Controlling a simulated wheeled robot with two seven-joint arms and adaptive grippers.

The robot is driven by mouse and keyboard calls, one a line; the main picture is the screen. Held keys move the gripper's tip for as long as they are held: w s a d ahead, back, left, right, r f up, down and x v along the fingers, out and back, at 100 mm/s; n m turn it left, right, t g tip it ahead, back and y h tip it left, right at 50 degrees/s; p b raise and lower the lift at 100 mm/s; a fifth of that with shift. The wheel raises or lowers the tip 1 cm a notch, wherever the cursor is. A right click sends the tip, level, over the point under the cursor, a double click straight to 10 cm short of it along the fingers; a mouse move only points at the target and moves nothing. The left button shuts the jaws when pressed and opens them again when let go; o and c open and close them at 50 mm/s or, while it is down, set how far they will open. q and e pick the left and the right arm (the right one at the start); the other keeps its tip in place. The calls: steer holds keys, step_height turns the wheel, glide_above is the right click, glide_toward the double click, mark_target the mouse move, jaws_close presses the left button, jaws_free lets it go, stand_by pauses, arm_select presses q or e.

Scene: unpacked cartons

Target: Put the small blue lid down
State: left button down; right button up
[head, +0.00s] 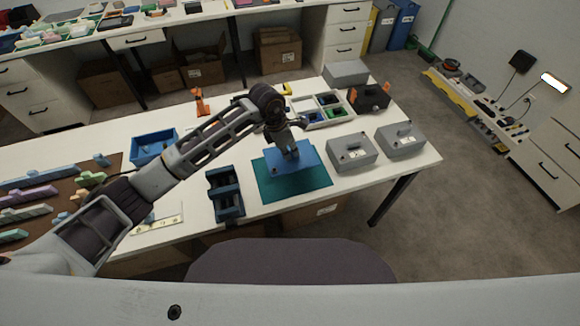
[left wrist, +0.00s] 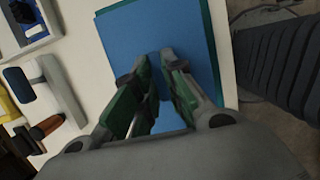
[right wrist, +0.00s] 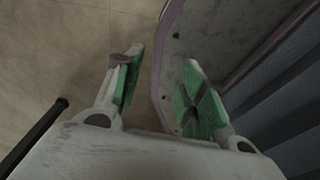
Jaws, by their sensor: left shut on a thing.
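The small blue lid (head: 306,157) is a flat blue panel over the teal mat (head: 318,184), which shows around its edges in the head view. My left gripper (head: 287,147) reaches down to the lid's middle. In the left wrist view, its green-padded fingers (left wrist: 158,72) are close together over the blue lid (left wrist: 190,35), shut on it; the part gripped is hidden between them. I cannot tell whether the lid touches the mat or hangs just above it. My right gripper (right wrist: 162,72) is open and empty in the right wrist view, above the floor.
Two grey boxes with handles (head: 352,153) (head: 401,141) stand right of the mat. A dark blue holder (head: 225,194) stands to its left, and a blue bin (head: 148,157) farther left. A compartment tray (head: 312,115) and a black box (head: 370,98) are behind.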

arm_select(q)
step_height(320, 180, down, 2)
steer(key=shift+f+b, duration=0.1)
steer(key=shift+b, duration=0.3)
steer(key=shift+f, duration=0.25)
arm_select(e)
steer(key=shift+w+d+f, duration=0.3)
steer(key=shift+d+f, duration=0.35)
steer(key=shift+d, duration=0.2)
arm_select(q)
steer(key=shift+f, duration=0.15)
arm_select(e)
steer(key=shift+a+f, duration=0.1)
